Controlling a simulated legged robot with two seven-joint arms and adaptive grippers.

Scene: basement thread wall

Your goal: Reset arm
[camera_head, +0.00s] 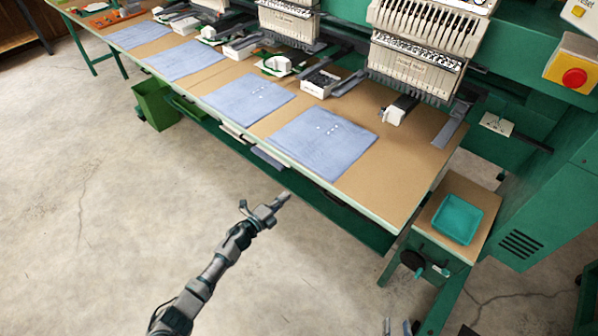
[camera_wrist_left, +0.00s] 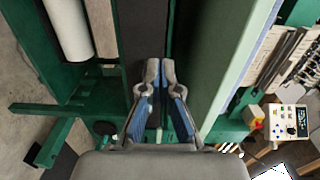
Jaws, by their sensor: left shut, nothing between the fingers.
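My left arm reaches in from the bottom of the head view. My left gripper (camera_head: 284,199) is over the concrete floor, in front of the long table's near edge. In the left wrist view the fingertips of my left gripper (camera_wrist_left: 160,68) are together with nothing between them. Grey tips that appear to be my right gripper (camera_head: 399,326) just show at the bottom edge of the head view, below the small side table. The rest of it is cut off, so its opening is unclear.
A long table (camera_head: 403,173) carries folded blue cloths (camera_head: 318,143) below the embroidery machine heads (camera_head: 420,40). A teal tray (camera_head: 457,219) sits on a small side table. A green bin (camera_head: 157,105) stands by the long table. The floor at left is clear.

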